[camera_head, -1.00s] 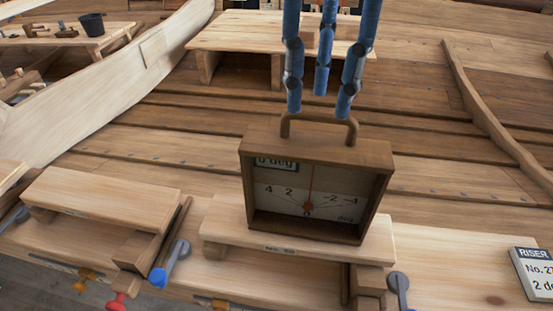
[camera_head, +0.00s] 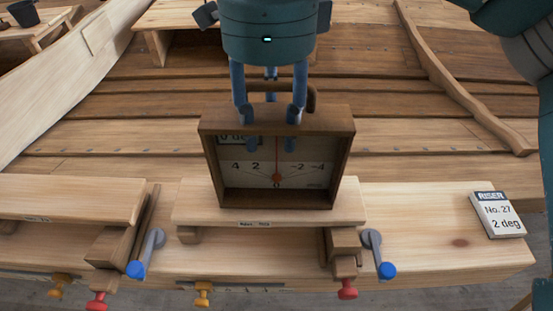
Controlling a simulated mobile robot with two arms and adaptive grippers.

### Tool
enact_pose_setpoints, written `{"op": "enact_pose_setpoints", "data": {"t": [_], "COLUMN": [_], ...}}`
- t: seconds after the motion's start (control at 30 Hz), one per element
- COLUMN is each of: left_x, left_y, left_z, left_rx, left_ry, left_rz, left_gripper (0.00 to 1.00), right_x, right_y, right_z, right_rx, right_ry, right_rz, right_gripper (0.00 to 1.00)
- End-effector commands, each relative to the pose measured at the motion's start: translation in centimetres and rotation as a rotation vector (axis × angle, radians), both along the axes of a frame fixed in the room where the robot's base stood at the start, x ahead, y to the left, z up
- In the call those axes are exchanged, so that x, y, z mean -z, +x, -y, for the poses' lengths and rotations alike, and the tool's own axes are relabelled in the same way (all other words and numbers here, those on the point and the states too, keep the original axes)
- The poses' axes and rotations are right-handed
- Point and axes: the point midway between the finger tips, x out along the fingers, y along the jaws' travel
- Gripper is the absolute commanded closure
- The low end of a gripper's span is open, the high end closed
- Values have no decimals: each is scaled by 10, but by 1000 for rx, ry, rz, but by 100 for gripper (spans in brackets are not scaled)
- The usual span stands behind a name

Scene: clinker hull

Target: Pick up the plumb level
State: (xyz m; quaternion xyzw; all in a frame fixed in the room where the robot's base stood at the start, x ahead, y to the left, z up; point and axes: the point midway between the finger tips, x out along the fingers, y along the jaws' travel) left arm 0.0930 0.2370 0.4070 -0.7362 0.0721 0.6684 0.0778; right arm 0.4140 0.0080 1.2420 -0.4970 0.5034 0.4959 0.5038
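The plumb level is a brown wooden box (camera_head: 343,165) with a white degree dial, a red pointer near 0 and a wooden carrying handle (camera_head: 312,98) on top. It stands upright on a pale board marked No. 30 (camera_head: 330,214). My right gripper (camera_head: 271,140) comes down from above over the handle. The third finger is mostly hidden behind the handle. The gripper looks open; contact with the level is unclear. My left gripper is out of view.
A card reading RISER No. 27, 2 deg (camera_head: 498,215) lies on the bench (camera_head: 430,238) at right. Blue-ended levers (camera_head: 376,255) and red and orange knobs (camera_head: 347,289) line the bench front. Another board (camera_head: 70,197) sits at left. The hull planking lies behind.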

Motion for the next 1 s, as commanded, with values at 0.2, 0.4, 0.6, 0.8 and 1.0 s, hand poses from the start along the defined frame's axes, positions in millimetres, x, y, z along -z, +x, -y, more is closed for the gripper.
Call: {"op": "enact_pose_setpoints", "data": {"t": [0.2,0.4,0.6,0.8,1.0], "left_x": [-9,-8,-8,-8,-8], "left_y": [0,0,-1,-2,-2], "left_z": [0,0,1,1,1], "left_rx": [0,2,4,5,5], "left_ry": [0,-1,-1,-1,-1], "left_rz": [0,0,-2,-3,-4], "left_gripper": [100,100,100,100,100], "right_x": [28,33,33,33,32], "right_y": [0,0,0,0,0], "right_z": [0,0,0,0,0], "right_rx": [1,1,1,1,1], "right_ry": [0,1,1,1,2], "right_rz": [-2,0,0,0,1], "right_gripper": [64,64,85,100,100]}}
